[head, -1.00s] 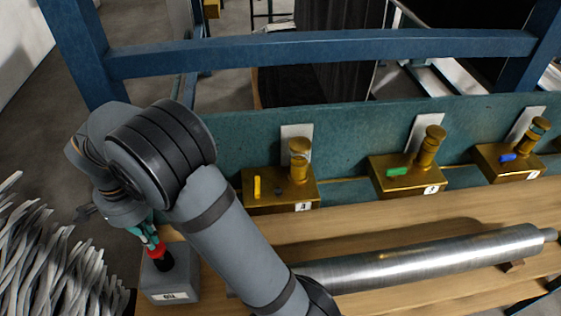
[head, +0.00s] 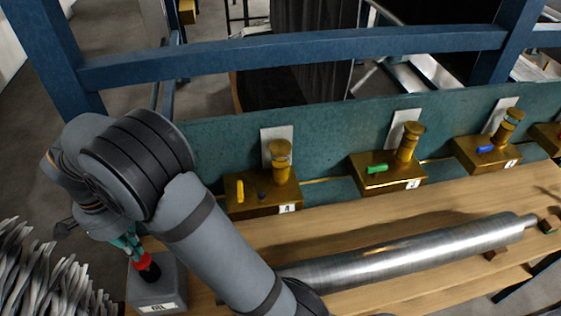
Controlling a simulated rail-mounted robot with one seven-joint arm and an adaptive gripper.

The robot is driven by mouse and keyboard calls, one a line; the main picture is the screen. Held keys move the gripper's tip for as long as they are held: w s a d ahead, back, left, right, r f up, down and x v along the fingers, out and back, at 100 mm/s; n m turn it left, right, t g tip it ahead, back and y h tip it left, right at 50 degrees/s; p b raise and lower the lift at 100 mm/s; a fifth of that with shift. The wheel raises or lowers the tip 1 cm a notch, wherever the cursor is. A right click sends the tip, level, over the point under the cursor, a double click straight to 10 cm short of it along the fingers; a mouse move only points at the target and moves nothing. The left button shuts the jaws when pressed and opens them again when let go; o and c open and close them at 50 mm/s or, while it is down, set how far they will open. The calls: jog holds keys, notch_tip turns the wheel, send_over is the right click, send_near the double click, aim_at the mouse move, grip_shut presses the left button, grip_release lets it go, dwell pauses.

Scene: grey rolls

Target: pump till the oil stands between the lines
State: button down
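A grey box (head: 165,290) with a white label that seems to read OIL stands at the lower left. On its top is a black knob (head: 151,273) with a red part (head: 141,260) above it. My gripper (head: 135,249), with teal fingers, points down at the red part and seems to touch it. Whether the fingers are closed around it is too small to tell. A brass block (head: 262,202) with a yellow lever (head: 240,191) and an amber-topped cylinder (head: 280,160) stands behind my arm. No oil level or marked lines can be made out.
More brass blocks stand along the teal rail, one with a green lever (head: 377,168), one with a blue lever (head: 485,149). A steel roll (head: 410,250) lies on the wooden bench (head: 370,222). Grey strips (head: 45,275) are heaped at the lower left.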

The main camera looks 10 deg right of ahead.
aim_at(142, 261)
jog(key=shift+f, duration=0.15)
jog(key=shift+f+b, duration=2.65)
jog(key=shift+b, duration=0.05)
jog(key=shift+r, duration=0.1)
jog(key=shift+r+p, duration=3.45)
jog(key=shift+r, duration=0.8)
